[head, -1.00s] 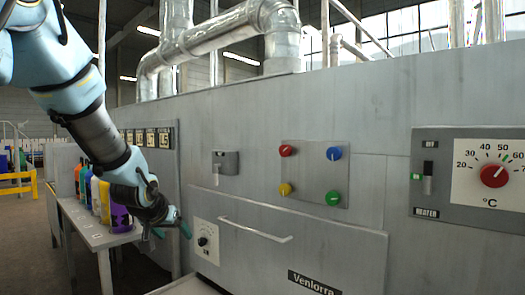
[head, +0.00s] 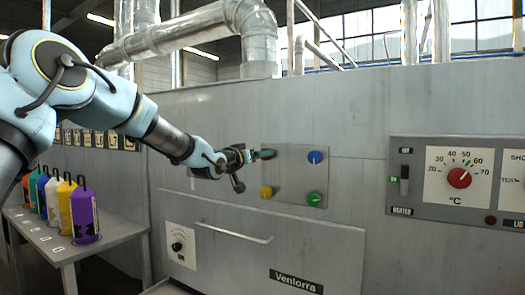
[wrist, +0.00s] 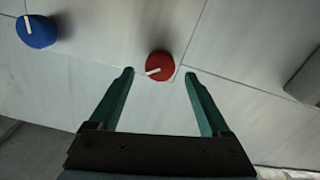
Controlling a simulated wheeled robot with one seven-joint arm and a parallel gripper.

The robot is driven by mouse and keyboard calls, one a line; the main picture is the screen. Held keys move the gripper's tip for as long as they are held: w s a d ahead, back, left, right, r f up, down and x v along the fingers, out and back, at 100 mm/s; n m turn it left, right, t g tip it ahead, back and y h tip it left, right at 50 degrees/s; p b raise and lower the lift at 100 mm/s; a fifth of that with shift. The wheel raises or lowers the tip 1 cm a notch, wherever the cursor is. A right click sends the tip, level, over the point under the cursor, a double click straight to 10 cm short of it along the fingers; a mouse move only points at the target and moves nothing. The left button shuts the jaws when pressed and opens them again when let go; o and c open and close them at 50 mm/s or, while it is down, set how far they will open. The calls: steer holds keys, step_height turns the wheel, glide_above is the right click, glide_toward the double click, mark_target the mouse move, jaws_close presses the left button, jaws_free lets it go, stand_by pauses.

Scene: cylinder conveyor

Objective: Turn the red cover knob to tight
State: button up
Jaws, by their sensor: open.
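The red knob (wrist: 159,65) shows in the wrist view between and just beyond my fingertips, with a white pointer line aimed to the lower left. My gripper (wrist: 159,75) is open, with one green finger on each side of the knob's lower edge; nothing is held. In the head view my gripper (head: 266,155) is at the upper left of the knob panel (head: 290,175), where it mostly hides the red knob. I cannot tell whether the fingers touch the knob.
The panel also has a blue knob (head: 314,157), a yellow knob (head: 266,192) and a green knob (head: 314,199). Below is a long handle (head: 235,233). A heater panel with a red dial (head: 459,178) is at the right. Coloured bottles stand on a table (head: 75,247) at the left.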

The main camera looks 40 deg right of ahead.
steer(key=shift+p+x, duration=0.45)
steer(key=shift+x, duration=1.1)
jaws_close()
